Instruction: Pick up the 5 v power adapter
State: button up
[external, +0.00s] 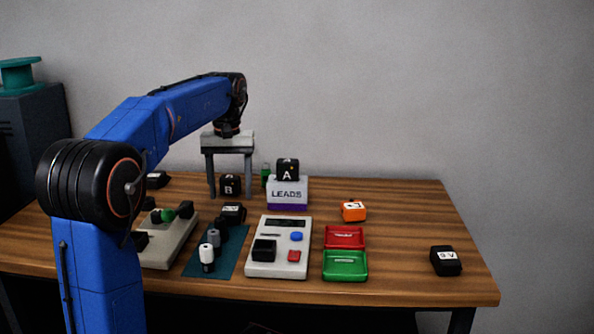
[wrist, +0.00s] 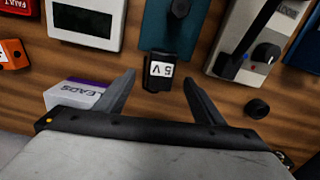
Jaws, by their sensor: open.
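The 5 V power adapter (wrist: 160,72) is a black block with a white "5 V" label. In the wrist view it shows between the tips of my open, empty gripper (wrist: 160,78), with gaps on both sides. In the external view the adapter (external: 233,213) sits at the back end of the teal mat (external: 230,259), its label only partly readable. My gripper (external: 230,196) points down above the table, behind the adapter in that picture. I cannot tell its exact height over the adapter.
The LEADS box (external: 287,193) carries a black block A (external: 287,170) close to the right of my gripper. Block B (external: 229,185) shows between the fingers. A grey tester (external: 277,269), trays (external: 345,265), an orange block (external: 353,211) and a 9 V block (external: 446,261) stand rightward.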

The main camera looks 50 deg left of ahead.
aim_at(231, 207)
jog(key=shift+a+f, duration=0.1)
jog(key=shift+f, duration=3)
jog(key=shift+c, duration=0.5)
jog(key=c, duration=1.1)
